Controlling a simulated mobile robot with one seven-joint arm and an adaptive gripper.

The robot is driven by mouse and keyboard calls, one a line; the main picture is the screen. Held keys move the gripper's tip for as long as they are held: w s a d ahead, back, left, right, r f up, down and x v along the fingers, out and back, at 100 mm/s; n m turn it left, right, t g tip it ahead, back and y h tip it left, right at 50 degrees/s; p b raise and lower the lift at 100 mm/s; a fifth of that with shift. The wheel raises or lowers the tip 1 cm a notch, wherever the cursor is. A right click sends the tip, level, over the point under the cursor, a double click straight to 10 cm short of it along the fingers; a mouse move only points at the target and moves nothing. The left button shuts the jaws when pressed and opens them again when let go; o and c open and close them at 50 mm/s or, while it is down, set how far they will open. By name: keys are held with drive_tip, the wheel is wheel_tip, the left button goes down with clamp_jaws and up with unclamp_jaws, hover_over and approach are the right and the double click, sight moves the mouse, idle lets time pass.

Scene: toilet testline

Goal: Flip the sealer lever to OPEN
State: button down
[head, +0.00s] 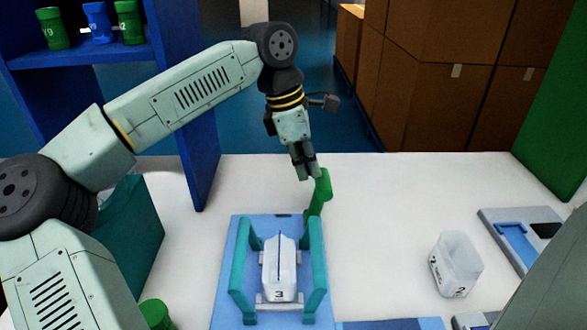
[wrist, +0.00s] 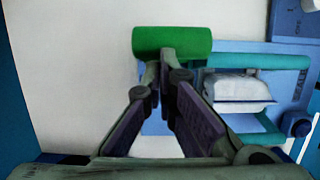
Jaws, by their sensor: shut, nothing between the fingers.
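The sealer is a blue base plate (head: 228,262) with teal side frames (head: 319,270) around a white block (head: 280,275) marked 3. Its green lever (head: 319,195) stands up at the back right of the plate, slightly tilted. In the wrist view the lever's green handle (wrist: 172,42) lies across the top centre. My gripper (head: 307,178) is shut and empty, pointing down just beside the top of the lever. In the wrist view my fingertips (wrist: 168,56) overlap the handle's lower edge; I cannot tell whether they touch it.
A clear container (head: 455,265) stands on the white table to the right. A grey and blue tray device (head: 520,238) lies at the right edge. A blue shelf (head: 185,100) with green and blue cups rises at the left.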

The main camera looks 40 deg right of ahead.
drive_tip(key=s+d+f+b, duration=0.1)
drive_tip(key=s+d, duration=0.3)
drive_tip(key=d, duration=0.2)
drive_tip(key=shift+s+f, duration=0.3)
drive_tip(key=shift+s, duration=0.05)
drive_tip(key=shift+s+d+f, duration=0.1)
drive_tip(key=shift+s, duration=0.05)
idle(0.3)
